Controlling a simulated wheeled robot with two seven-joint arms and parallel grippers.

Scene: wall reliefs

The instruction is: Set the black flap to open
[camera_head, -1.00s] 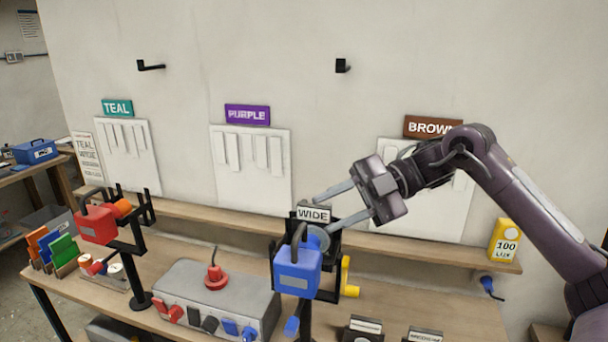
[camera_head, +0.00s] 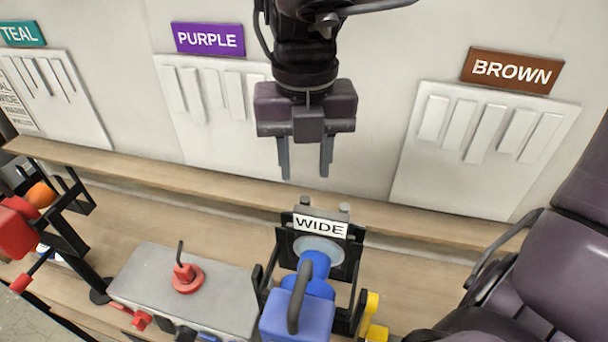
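A dark flap (camera_head: 186,333) shows at the bottom edge of the head view, on the front of the grey box (camera_head: 208,282). It is mostly cut off by the picture edge, so I cannot tell how it is set. A red flap (camera_head: 141,320) sits left of it and a blue one (camera_head: 208,338) right of it. My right gripper (camera_head: 306,173) points down at the upper middle, in front of the wall. Its two fingers are apart with nothing between them. It is well above and to the right of the dark flap. My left gripper is not in view.
A black stand labelled WIDE (camera_head: 320,226) holds a blue device (camera_head: 300,315) right of the box. A red plug-like knob (camera_head: 187,278) rises from the box top. A red device (camera_head: 15,228) on a black stand is at left. A wooden shelf (camera_head: 200,180) runs behind.

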